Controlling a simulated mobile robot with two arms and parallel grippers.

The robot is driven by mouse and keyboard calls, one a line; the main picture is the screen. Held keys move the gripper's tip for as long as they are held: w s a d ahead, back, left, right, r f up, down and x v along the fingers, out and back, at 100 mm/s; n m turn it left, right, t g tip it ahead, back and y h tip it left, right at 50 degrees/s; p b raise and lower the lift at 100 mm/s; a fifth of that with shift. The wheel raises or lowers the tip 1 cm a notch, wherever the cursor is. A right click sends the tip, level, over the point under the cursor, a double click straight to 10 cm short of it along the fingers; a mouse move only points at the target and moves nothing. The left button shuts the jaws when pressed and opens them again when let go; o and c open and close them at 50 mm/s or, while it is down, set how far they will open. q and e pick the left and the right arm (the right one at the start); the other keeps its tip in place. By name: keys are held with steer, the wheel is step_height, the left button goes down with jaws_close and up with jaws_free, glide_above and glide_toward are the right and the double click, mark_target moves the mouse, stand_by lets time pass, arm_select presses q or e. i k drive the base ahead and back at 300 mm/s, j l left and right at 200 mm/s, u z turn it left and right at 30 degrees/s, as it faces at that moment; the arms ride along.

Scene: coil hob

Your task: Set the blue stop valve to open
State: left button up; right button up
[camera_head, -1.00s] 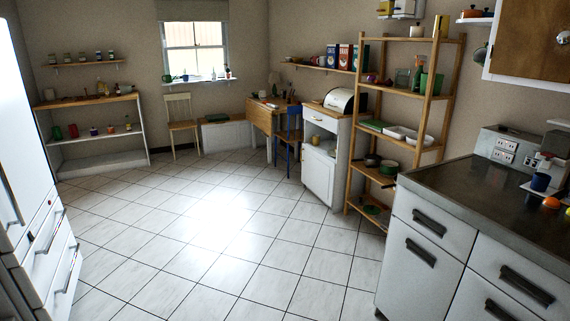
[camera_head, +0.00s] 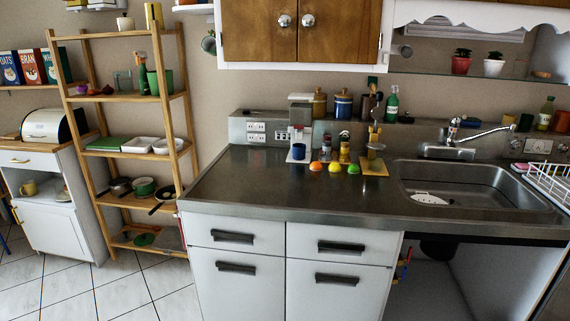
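Under the sink, in the open bay, small valves with coloured handles stick out from the side of the cabinet. A blue handle (camera_head: 403,263) shows there, with a red one (camera_head: 409,253) close by. They are too small to tell how the blue handle is turned. Neither of my grippers is in view.
The steel sink (camera_head: 470,187) is set in the counter (camera_head: 285,187) above the open bay (camera_head: 432,290). White drawers and doors (camera_head: 335,285) stand left of the bay. A wooden shelf rack (camera_head: 118,97) is further left. Tiled floor (camera_head: 110,285) is clear at the lower left.

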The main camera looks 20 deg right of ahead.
mark_target(404, 274)
steer(key=i+j+z, duration=0.1)
steer(key=z, duration=0.4)
steer(key=i+j+z, duration=0.2)
steer(key=z, duration=0.3)
steer(key=i+j+z, duration=0.1)
steer(key=z, duration=0.4)
steer(key=j+z, duration=0.35)
steer(key=z, duration=0.15)
steer(key=j+z, duration=0.25)
steer(key=z, duration=0.2)
